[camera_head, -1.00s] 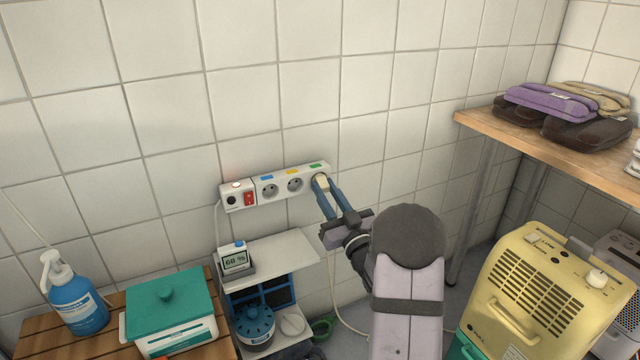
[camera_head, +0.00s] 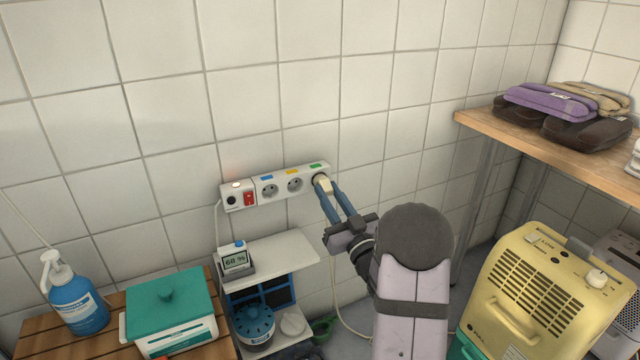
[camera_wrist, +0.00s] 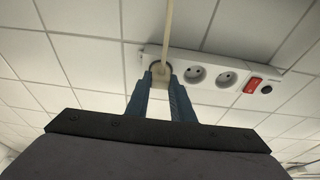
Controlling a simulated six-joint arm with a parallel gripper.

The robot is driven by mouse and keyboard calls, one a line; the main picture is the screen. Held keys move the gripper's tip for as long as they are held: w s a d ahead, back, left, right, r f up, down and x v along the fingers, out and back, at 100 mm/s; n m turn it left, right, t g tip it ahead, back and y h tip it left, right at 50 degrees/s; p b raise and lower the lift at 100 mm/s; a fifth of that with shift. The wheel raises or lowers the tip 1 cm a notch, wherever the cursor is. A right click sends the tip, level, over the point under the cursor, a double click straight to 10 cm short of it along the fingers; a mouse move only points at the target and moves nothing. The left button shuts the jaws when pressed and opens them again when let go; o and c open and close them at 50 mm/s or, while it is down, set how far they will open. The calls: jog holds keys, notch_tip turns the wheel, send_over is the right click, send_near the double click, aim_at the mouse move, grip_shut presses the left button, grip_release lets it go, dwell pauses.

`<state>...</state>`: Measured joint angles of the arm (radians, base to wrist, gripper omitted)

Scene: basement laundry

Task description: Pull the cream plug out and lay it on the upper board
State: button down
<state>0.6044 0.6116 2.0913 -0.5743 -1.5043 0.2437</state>
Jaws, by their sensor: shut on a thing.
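The cream plug (camera_head: 326,185) is at the right-end socket of the white power strip (camera_head: 281,188) on the tiled wall. It stands slightly out from the socket face, whose dark recess shows beside it; I cannot tell whether its pins are clear. My gripper (camera_head: 329,191) is shut on the plug with its blue fingers. In the wrist view the plug (camera_wrist: 160,76) sits between the fingertips, its cream cord running upward in the picture. The white upper board (camera_head: 290,252) of a small rack is below the strip, its right part bare.
A humidity meter (camera_head: 235,260) stands on the board's left part. A blue round device (camera_head: 254,325) is on the level below. A teal-lidded box (camera_head: 170,310) and blue pump bottle (camera_head: 75,300) stand left. A yellow dehumidifier (camera_head: 540,290) is at right, below a wooden shelf (camera_head: 560,160).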

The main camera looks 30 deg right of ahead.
jog(key=shift+s, duration=2.9)
jog(key=shift+a+f, duration=0.1)
jog(key=shift+a, duration=0.05)
jog(key=a+f+b, duration=0.9)
jog(key=a+f, duration=0.1)
jog(key=a, duration=0.1)
jog(key=shift+a+b, duration=0.25)
jog(key=shift+b, duration=0.05)
dwell(0.6)
jog(key=shift+s, duration=0.55)
dwell(0.3)
